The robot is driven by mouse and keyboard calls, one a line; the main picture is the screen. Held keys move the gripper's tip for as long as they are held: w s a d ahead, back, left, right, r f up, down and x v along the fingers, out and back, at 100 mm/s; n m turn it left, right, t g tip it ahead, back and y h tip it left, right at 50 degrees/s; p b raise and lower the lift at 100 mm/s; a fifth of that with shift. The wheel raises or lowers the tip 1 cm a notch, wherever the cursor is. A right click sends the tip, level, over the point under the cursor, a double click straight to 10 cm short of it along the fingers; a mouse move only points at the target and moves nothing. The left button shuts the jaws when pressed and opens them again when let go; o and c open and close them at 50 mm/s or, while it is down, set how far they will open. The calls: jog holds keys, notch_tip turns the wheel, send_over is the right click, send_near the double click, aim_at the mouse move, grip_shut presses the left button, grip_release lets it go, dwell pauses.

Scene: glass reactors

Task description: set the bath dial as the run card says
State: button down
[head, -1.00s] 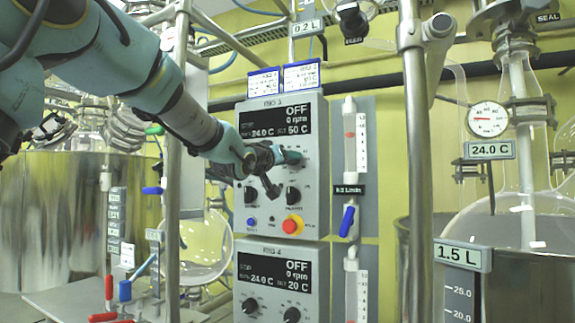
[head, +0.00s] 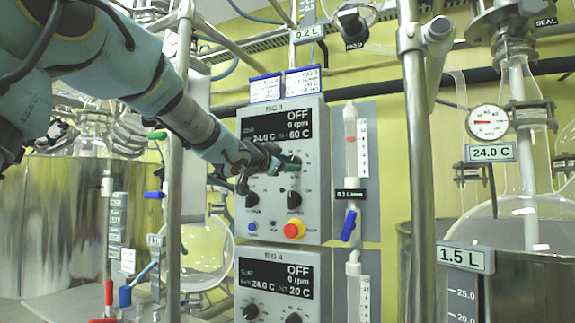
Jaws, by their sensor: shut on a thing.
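The RIG 3 control panel (head: 326,215) is a grey box on the yellow wall. Its display (head: 277,127) reads OFF, 0 rpm, 24.0 C and a set value that looks like 60 C. My gripper (head: 288,163) reaches in from the upper left and is shut on the upper right dial (head: 294,163), most of which the fingers hide. The gripper also covers the panel's upper left part. Two blue-topped cards, left (head: 265,88) and right (head: 304,82), stand on top of the panel; their small print is not readable.
Below the gripper are two black knobs, left (head: 251,200) and right (head: 294,199), a blue button (head: 252,227) and a red button (head: 294,230). The RIG 4 panel (head: 324,290) is underneath. Metal posts, left (head: 173,220) and right (head: 415,150), flank the panel.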

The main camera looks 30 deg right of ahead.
jog(key=m, duration=0.7)
jog(key=shift+r+b, duration=0.1)
jog(key=shift+b, duration=0.2)
jog(key=m+y, duration=0.1)
jog(key=m, duration=0.5)
jog(key=shift+r+m+b, duration=0.1)
jog(key=shift+m+b, duration=0.2)
jog(key=shift+b, duration=0.1)
jog(key=shift+c, duration=1.6)
grip_release()
jog(key=v, duration=1)
jog(key=shift+s+a+r, duration=0.15)
jog(key=shift+s+a, duration=0.05)
jog(key=shift+a, duration=0.15)
